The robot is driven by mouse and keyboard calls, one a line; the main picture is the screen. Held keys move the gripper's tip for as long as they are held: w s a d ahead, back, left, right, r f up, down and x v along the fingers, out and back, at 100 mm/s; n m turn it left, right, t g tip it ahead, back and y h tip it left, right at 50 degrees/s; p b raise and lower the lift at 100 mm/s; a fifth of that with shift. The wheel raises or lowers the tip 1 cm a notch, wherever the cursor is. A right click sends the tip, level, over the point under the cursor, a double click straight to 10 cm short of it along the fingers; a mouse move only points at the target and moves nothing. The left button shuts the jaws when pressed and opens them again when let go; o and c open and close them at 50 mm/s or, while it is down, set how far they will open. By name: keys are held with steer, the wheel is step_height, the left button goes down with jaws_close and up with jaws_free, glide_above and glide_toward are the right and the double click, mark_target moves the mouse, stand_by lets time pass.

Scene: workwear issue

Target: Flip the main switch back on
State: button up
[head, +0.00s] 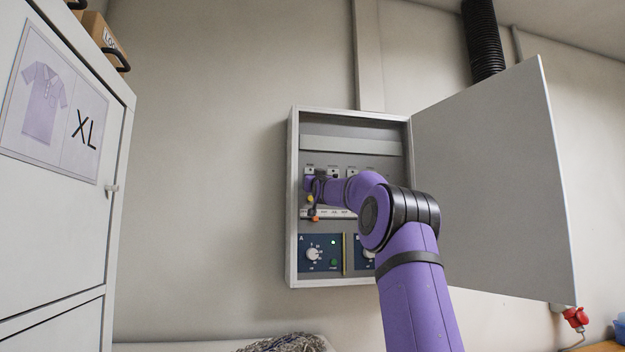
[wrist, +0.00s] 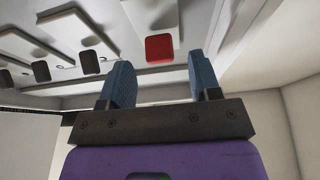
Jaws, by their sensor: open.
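A red switch (wrist: 159,48), which looks like the main switch, shows in the wrist view on a pale panel. It lies ahead of my gripper (wrist: 160,72), in the gap between the two blue fingertips as pictured. My gripper is open and empty, and no contact with the switch shows. Several black switches (wrist: 89,62) sit in a row to the left of the red one. In the head view my arm reaches into the open grey wall cabinet (head: 293,200). There my wrist hides part of the switch row, and I cannot pick out the red switch.
The cabinet door (head: 490,180) stands wide open to the right. Below the switches is a blue panel (head: 320,253) with a dial and green lights. A white locker (head: 60,220) marked XL stands at the left. A red plug (head: 575,317) hangs low at the right.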

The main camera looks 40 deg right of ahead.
steer(key=shift+x, duration=1.6)
steer(key=shift+f, duration=0.1)
steer(key=c, duration=0.9)
